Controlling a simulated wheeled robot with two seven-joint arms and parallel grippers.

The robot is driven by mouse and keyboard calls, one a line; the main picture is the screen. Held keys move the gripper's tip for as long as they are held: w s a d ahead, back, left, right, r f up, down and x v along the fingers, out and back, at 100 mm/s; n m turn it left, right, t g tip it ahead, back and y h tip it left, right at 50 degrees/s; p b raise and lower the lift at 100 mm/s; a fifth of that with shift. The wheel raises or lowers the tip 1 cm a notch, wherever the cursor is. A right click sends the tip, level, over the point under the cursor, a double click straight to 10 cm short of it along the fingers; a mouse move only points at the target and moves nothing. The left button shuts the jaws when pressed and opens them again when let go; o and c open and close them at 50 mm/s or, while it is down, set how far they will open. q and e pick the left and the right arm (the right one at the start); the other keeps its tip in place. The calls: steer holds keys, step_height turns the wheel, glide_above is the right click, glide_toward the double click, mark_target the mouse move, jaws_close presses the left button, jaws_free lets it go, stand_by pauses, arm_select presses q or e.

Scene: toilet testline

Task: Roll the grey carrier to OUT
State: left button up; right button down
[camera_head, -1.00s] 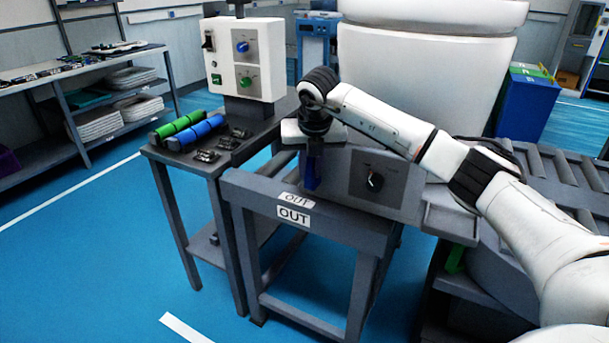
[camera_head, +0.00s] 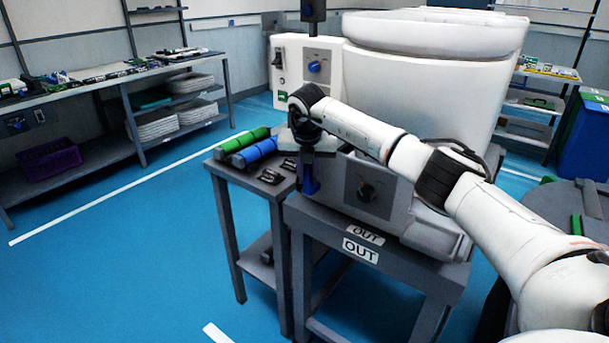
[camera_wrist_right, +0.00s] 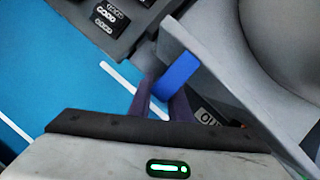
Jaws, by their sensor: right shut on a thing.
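The grey carrier (camera_head: 385,195), a box with a dark round knob on its face, stands on the grey OUT stand (camera_head: 405,268), whose front bears an OUT label (camera_head: 361,250). A large white toilet body (camera_head: 415,90) rises behind the carrier's face. My right gripper (camera_head: 308,186) is at the carrier's left end, pointing down, shut on a blue handle (camera_wrist_right: 178,76). In the right wrist view the handle shows between the dark fingers (camera_wrist_right: 160,106), beside the carrier's grey wall (camera_wrist_right: 215,65). My left gripper is not in view.
A side table (camera_head: 232,172) with green and blue cylinders (camera_head: 262,148) and small black parts adjoins the stand at left. A white control box (camera_head: 312,65) stands behind it. Shelving (camera_head: 130,105) is at far left. The blue floor between is clear.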

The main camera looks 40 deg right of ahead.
steer(key=shift+w+a+r, duration=0.1)
steer(key=shift+w+a, duration=0.1)
steer(key=c, duration=1.6)
jaws_free()
steer(key=shift+a, duration=0.1)
steer(key=shift+c, duration=0.2)
steer(key=v, duration=1)
steer(key=shift+r, duration=0.1)
